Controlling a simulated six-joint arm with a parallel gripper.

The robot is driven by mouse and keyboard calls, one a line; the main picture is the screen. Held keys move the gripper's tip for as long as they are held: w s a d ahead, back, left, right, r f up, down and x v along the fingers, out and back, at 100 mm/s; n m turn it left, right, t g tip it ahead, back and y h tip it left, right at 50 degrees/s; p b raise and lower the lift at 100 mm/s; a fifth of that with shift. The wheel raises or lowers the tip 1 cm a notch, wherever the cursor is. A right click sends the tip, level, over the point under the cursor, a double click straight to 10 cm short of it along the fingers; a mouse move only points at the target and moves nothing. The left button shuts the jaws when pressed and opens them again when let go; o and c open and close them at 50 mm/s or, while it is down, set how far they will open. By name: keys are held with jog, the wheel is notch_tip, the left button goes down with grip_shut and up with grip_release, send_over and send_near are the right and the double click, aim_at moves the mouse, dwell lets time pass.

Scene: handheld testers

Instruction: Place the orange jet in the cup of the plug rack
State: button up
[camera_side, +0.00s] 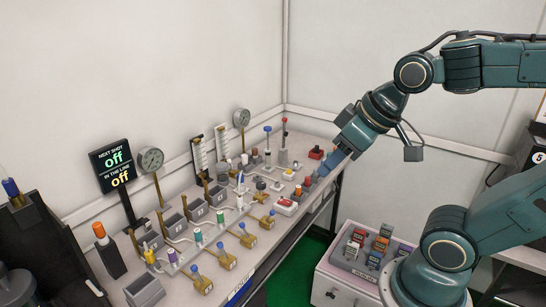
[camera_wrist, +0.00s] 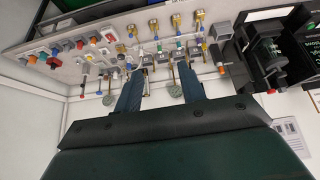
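Small orange pieces show on the bench by my gripper in the side view, one of them an orange piece (camera_side: 298,190); the wrist view shows an orange piece (camera_wrist: 32,59) at the left. I cannot tell for sure which is the orange jet. My gripper (camera_side: 324,169) is above the right end of the bench, tilted down toward the left. In the wrist view my gripper's two blue fingers (camera_wrist: 156,88) stand wide apart with nothing held between them. The plug rack and its cup are too small to single out among the bench fixtures.
The bench (camera_side: 285,240) is crowded with brass blocks, grey bins, gauges and upright posts. A black holder with an orange top (camera_side: 99,230) stands at its left end. A low cabinet (camera_side: 335,270) with several coloured blocks stands at the lower right. Walls close off the back.

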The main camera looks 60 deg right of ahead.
jog(key=shift+g, duration=0.3)
jog(key=shift+s+a+r, duration=0.1)
jog(key=shift+s, duration=1)
jog(key=shift+s+a+r, duration=0.1)
jog(key=shift+s, duration=1)
